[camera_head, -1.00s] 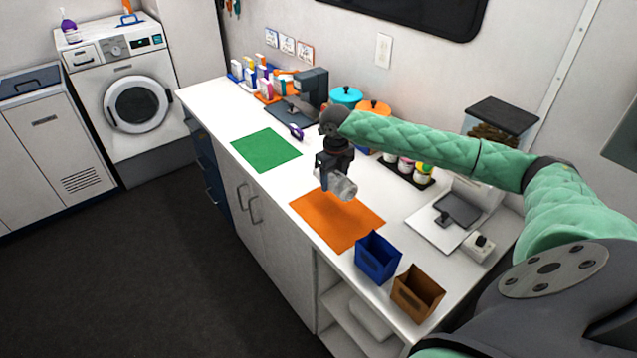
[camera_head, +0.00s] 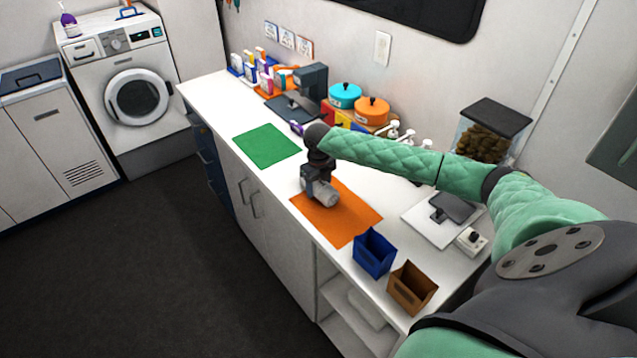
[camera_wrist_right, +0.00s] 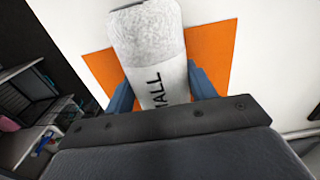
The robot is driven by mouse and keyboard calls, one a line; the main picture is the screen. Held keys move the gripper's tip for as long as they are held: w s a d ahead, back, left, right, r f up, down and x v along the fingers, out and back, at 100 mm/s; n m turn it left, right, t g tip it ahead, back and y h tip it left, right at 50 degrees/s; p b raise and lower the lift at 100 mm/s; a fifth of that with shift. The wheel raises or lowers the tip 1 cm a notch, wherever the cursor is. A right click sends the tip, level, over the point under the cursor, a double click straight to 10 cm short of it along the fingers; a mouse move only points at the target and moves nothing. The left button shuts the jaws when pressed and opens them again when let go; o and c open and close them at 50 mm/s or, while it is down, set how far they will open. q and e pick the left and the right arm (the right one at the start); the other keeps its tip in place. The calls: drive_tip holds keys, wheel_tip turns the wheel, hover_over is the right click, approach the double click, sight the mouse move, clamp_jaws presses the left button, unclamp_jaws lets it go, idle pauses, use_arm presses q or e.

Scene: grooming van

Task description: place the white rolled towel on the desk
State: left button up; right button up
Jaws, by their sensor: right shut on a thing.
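The white rolled towel (camera_head: 326,197) is in my right gripper (camera_head: 318,187), over the orange mat (camera_head: 345,222) on the white desk (camera_head: 212,98). In the right wrist view the towel (camera_wrist_right: 147,40) has a fluffy end and a smooth band with dark letters. The blue fingers of my right gripper (camera_wrist_right: 158,88) are on both sides of it. The gripper is shut on the towel and hides part of it. I cannot tell whether the towel touches the mat. My left gripper is not in view.
A green mat (camera_head: 266,146) lies further left on the desk. A blue bin (camera_head: 374,254) and a brown bin (camera_head: 410,289) stand near the front edge. A scale (camera_head: 437,216), a turquoise pot (camera_head: 345,95) and an orange pot (camera_head: 371,110) are behind.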

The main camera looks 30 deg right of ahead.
drive_tip(key=shift+f, duration=0.1)
drive_tip(key=o, duration=1)
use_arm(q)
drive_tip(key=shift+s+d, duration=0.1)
use_arm(e)
drive_tip(key=shift+r, duration=0.3)
wheel_tip(320, 180, up, 2)
drive_tip(key=shift+r+b, duration=0.2)
drive_tip(key=shift+b, duration=0.65)
wheel_tip(320, 180, up, 8)
drive_tip(key=b, duration=0.2)
drive_tip(key=shift+r+b, duration=0.1)
drive_tip(key=shift+b, duration=0.25)
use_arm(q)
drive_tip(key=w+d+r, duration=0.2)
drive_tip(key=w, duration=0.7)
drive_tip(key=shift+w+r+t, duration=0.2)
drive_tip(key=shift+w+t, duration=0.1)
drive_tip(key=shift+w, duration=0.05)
use_arm(e)
drive_tip(key=shift+r, duration=0.5)
